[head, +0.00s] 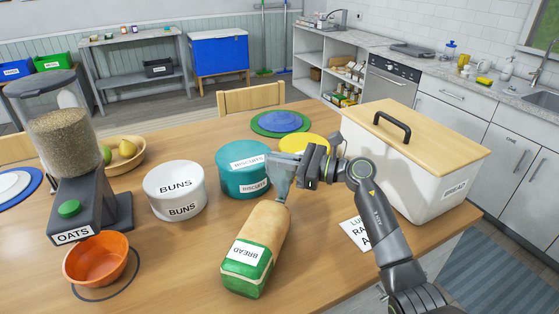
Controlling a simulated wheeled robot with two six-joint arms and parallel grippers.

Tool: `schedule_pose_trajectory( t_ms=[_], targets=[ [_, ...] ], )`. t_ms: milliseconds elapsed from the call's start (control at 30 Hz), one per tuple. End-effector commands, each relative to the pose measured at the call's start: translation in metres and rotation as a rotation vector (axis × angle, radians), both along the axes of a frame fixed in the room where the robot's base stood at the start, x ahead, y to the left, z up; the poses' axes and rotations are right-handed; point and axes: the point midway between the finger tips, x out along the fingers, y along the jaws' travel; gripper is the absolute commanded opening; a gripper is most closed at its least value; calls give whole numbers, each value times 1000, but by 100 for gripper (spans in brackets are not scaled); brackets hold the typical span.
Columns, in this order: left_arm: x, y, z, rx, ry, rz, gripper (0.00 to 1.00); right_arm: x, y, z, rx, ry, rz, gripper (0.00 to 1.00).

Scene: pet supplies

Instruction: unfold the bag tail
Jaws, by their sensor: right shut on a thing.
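A bread bag (254,246) with a green end and a white BREAD label lies on the wooden table in the middle of the head view. Its clear greyish tail (281,176) rises from the far end of the loaf. My right gripper (301,165) is at the top of the tail and shut on it, with the fingers partly hidden against the film. The tail stands up and spreads wider toward the top. My left gripper is not in view.
A cream BREAD bin (411,172) with a wooden lid stands to the right, beside my right arm. A white BUNS tin (174,190) and a teal BISCUITS tin (232,170) stand left of the tail. An OATS dispenser (72,191) and orange bowl (95,260) are at left.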

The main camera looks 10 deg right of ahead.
Motion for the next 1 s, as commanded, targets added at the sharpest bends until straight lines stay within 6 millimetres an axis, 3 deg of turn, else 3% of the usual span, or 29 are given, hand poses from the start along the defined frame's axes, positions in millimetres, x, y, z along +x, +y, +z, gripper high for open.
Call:
schedule_pose_trajectory(
  t_ms=[33, 100, 233, 633, 1000],
  targets=[
    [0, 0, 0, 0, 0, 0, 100, 0, 0, 0, 0, 0, 0, 0],
    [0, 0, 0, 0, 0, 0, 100, 0, 0, 0, 0, -1, 0, 14],
    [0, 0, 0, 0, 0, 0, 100, 0, 0, 0, 0, -1, 0, 30],
    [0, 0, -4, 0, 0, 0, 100, -4, -9, -2, -3, -3, -2, 30],
    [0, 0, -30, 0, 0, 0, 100, -38, -77, -5, -7, -2, -3, 30]
  ],
)
